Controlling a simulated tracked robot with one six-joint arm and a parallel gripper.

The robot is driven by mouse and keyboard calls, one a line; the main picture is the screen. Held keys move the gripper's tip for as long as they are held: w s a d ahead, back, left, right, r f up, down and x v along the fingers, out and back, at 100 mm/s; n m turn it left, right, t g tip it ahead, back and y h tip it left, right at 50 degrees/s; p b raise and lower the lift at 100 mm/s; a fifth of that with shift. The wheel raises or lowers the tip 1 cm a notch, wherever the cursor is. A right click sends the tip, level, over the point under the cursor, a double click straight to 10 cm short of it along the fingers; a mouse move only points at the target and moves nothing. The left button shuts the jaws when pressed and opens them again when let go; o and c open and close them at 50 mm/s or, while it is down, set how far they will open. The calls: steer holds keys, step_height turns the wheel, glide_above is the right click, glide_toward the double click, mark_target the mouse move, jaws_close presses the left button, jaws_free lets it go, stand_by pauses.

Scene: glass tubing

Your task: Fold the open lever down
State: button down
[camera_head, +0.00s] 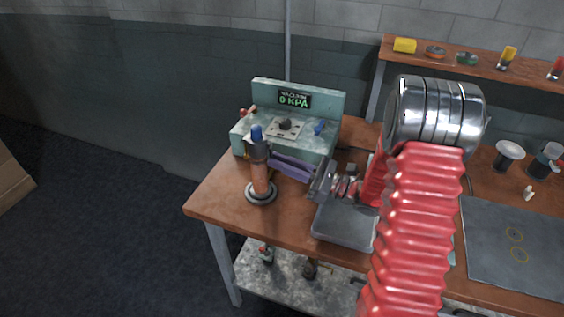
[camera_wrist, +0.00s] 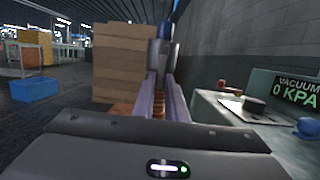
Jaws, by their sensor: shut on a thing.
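The teal vacuum console (camera_head: 292,143) stands at the back left of the bench, its display reading VACUUM 0 KPA. A red-tipped lever (camera_head: 247,112) sticks up at its left side; it also shows in the wrist view (camera_wrist: 230,87). A blue lever or knob (camera_head: 319,128) is at its right. I cannot tell which is the open lever. In front stands a copper-coloured tube (camera_head: 261,180) on a round base, upright, with a dark grey collar (camera_head: 257,150) and blue top (camera_head: 256,131). My gripper (camera_head: 270,157), with purple fingers, is shut on the collar, reaching from the right.
A grey tray (camera_head: 345,228) lies under my arm. A dark mat (camera_head: 515,245) and spools are at the right. A back shelf (camera_head: 480,66) carries small items. The bench's left edge is close to the tube.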

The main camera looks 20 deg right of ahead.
steer(key=shift+w+a+f+t+y, duration=0.2)
steer(key=shift+t+y, duration=0.1)
steer(key=shift+t, duration=0.1)
steer(key=c, duration=1.8)
jaws_free()
steer(key=shift+r, duration=0.1)
step_height(320, 180, up, 10)
